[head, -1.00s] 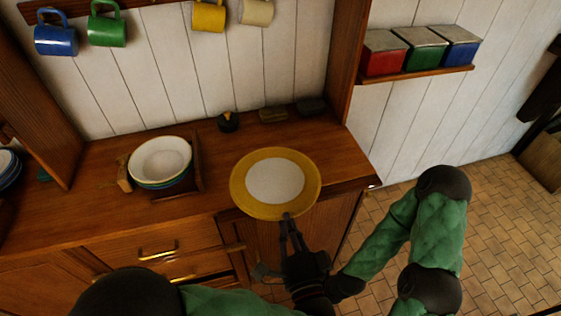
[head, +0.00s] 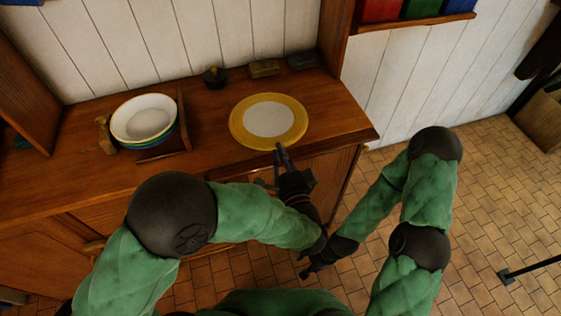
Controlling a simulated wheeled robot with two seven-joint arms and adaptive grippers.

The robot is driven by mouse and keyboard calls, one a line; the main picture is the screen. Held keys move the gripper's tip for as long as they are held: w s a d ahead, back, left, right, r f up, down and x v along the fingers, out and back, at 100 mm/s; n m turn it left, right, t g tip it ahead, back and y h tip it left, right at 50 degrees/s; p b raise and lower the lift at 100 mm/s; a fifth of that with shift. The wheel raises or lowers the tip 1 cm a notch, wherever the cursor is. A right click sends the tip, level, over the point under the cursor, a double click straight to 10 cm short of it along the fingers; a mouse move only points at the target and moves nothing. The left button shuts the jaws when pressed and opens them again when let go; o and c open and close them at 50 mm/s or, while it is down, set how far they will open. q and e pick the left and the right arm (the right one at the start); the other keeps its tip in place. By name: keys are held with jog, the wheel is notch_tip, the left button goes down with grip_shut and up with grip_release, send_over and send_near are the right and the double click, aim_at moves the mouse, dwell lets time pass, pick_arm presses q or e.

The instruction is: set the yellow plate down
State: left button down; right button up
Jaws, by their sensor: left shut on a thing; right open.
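The yellow plate (head: 240,127) with a pale centre is over the wooden counter (head: 215,172), right of the bowl rack. It looks level; I cannot tell whether its underside touches the wood. My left gripper (head: 281,151) is shut on the plate's near rim, at the counter's front edge. My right gripper (head: 303,266) is open and empty, lower down in front of the cabinet, partly hidden by my arms.
A wooden rack (head: 184,125) holds stacked bowls (head: 144,118) left of the plate. A small dark pot (head: 215,77) and two small blocks (head: 264,68) (head: 303,60) stand at the back wall. Counter right of the plate is clear.

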pick_arm(q)
jog(key=f+b, duration=0.1)
jog(key=f, duration=0.1)
jog(key=f+b, duration=0.1)
jog(key=shift+w+f, duration=0.35)
jog(key=c, duration=1.6)
grip_release()
jog(key=shift+f, duration=0.1)
